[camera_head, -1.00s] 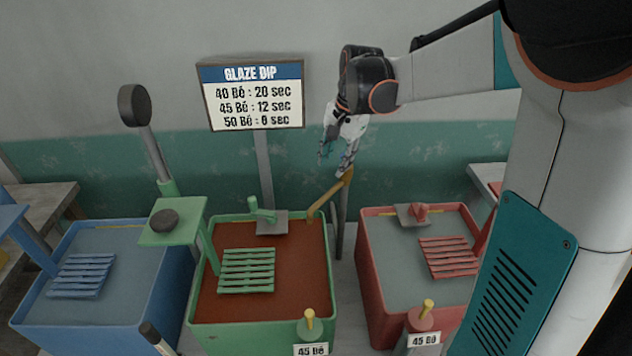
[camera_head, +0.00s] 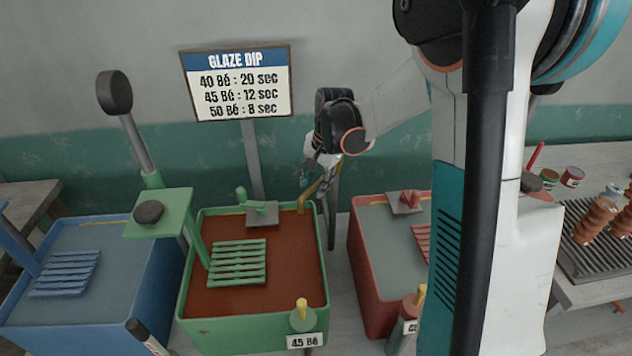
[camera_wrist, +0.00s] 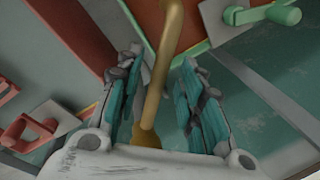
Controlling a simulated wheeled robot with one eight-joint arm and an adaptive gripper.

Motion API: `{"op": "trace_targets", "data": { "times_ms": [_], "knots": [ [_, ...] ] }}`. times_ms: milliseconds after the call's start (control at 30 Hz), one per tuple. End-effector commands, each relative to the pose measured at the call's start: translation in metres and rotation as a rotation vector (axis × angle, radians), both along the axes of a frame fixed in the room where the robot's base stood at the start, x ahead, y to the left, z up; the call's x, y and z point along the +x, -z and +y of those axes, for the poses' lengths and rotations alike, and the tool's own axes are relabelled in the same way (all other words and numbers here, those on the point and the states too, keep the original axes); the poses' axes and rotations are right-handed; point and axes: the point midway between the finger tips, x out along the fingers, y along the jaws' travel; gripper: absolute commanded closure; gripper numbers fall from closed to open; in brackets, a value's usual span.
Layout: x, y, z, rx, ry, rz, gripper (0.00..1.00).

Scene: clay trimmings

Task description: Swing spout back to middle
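The brass spout (camera_head: 304,202) angles down over the back right corner of the green tank (camera_head: 255,326), whose glaze is red-brown. My gripper (camera_head: 319,178) is at the spout's upper part, and my wrist hides some of it. In the wrist view the spout (camera_wrist: 172,40) runs between the two teal-padded fingers of my gripper (camera_wrist: 161,68). Gaps show on both sides, so the gripper is open around the spout. The spout's tip runs out of the top of the wrist view.
The red tank (camera_head: 362,285) stands right of the green tank, the blue tank (camera_head: 150,285) left. A green crank (camera_wrist: 280,14) is near my right finger in the wrist view; a red crank (camera_wrist: 25,130) is further left. The glaze sign (camera_head: 238,85) stands behind the green tank.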

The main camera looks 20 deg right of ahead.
Motion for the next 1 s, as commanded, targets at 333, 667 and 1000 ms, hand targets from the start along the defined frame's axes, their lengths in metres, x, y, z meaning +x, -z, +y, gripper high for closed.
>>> {"op": "trace_targets", "data": {
  "times_ms": [333,667,1000],
  "knots": [
    [0.0,0.0,0.0,0.0,0.0,0.0,1.0],
    [-0.002,0.0,-0.001,0.0,-0.015,0.0,1.0],
    [-0.016,0.0,-0.013,0.001,-0.192,0.0,1.0]
  ]
}}
